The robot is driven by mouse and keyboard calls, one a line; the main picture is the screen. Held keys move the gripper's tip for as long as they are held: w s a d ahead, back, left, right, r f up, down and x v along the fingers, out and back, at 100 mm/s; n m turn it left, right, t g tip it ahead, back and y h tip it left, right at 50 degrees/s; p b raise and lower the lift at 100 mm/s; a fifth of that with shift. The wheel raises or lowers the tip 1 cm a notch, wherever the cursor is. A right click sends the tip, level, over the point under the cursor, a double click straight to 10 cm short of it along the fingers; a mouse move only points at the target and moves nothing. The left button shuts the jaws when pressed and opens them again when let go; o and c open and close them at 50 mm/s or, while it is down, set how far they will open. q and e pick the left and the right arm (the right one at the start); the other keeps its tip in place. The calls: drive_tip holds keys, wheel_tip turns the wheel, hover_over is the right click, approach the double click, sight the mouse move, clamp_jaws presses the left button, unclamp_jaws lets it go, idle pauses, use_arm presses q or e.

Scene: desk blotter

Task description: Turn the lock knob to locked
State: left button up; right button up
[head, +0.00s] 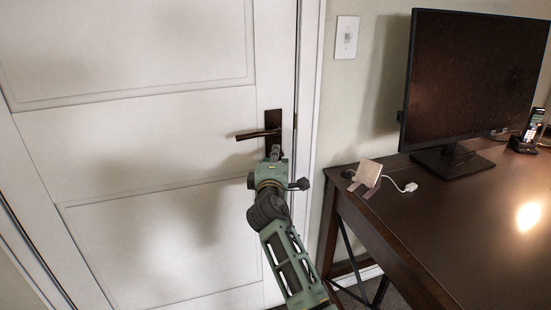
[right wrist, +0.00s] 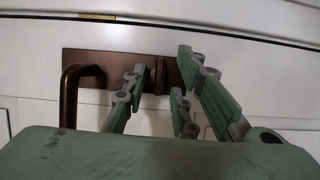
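The white door (head: 150,150) carries a dark bronze plate (head: 273,118) with a lever handle (head: 255,134) that points left and lies about level. In the right wrist view the plate (right wrist: 112,64) and the lever (right wrist: 70,105) show again. The small dark lock knob (right wrist: 159,77) stands out from the plate there; in the head view my gripper hides it. My right gripper (head: 275,153) is just below the lever, at the plate's lower end. Its fingers (right wrist: 162,62) are apart, one on each side of the knob; contact is not clear. My left gripper is out of view.
A dark desk (head: 440,215) stands to the right of the door, with a monitor (head: 475,80), a phone (head: 530,130) and a small tan stand (head: 368,173) with a white cable. A light switch (head: 347,37) is on the wall. The door's front left of the lever is clear.

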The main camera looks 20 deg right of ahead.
drive_tip(key=v, duration=0.7)
drive_tip(key=shift+s, duration=0.3)
drive_tip(key=shift+a, duration=0.1)
